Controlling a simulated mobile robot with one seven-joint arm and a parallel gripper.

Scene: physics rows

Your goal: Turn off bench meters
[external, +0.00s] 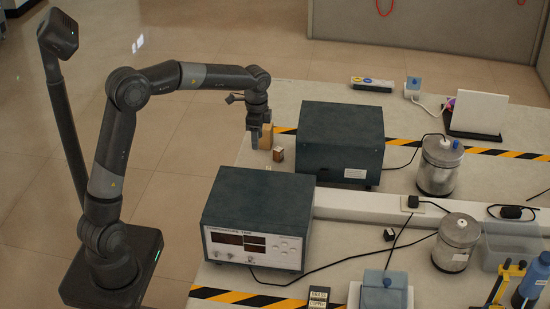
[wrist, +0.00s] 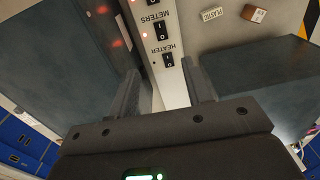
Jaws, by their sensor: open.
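In the wrist view, a pale switch strip (wrist: 172,88) runs between two dark boxes. Its black METERS switch (wrist: 161,30) has a lit red lamp beside it. The HEATER switch (wrist: 168,60) sits nearer to me, and its lamp looks dark. The labels appear upside down. My gripper (wrist: 160,70) is open and empty, its fingers either side of the strip in this view, apparently above it. In the external view, my gripper (external: 257,138) hangs near the left table edge. The front bench meter (external: 258,220) shows dim red displays.
A second dark box (external: 341,143) stands behind the meter. Small wooden blocks (external: 278,154) lie by my gripper. Metal canisters (external: 439,166), cables and a blue-topped box (external: 384,290) occupy the right side of the table. Striped tape marks the table.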

